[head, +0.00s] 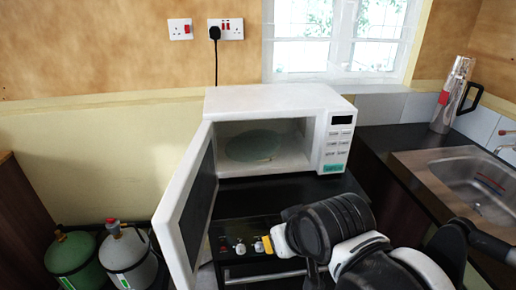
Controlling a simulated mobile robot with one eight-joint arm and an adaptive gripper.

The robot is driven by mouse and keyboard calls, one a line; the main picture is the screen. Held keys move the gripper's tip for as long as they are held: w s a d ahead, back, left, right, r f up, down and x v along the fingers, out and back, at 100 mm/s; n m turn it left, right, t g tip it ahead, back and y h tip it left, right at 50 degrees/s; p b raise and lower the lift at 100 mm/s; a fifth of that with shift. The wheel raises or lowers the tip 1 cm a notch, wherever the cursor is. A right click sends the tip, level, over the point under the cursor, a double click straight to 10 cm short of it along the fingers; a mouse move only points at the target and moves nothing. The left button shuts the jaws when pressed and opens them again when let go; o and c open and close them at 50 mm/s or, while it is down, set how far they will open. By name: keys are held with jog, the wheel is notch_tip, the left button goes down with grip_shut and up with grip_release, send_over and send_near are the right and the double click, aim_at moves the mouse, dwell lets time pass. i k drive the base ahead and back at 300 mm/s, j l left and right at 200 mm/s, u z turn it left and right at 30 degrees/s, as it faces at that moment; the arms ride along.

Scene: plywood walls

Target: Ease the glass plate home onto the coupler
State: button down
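The glass plate (253,146) is a round, greenish, see-through disc inside the open white microwave (268,98). It appears to lie on the cavity floor, towards the left and middle. The coupler cannot be made out, and I cannot tell whether the plate sits on it or beside it. My gripper (268,243) seems to be at the left end of my black and white arm, in front of and below the microwave. It is apart from the plate. Its fingers are too small and too turned away to show whether they are open.
The microwave door (186,207) stands wide open at the left, jutting forward. An oven front (238,243) with knobs and a handle is below. A sink (470,182) and a metal flask (452,95) are at the right. Gas cylinders (128,256) stand at the lower left.

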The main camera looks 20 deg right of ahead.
aim_at(256, 145)
jog(key=i+j+z, duration=0.1)
jog(key=j+z, duration=0.15)
jog(key=j, duration=0.4)
jog(key=i+j+z, duration=0.1)
jog(key=j+z, duration=0.15)
jog(key=j, duration=0.4)
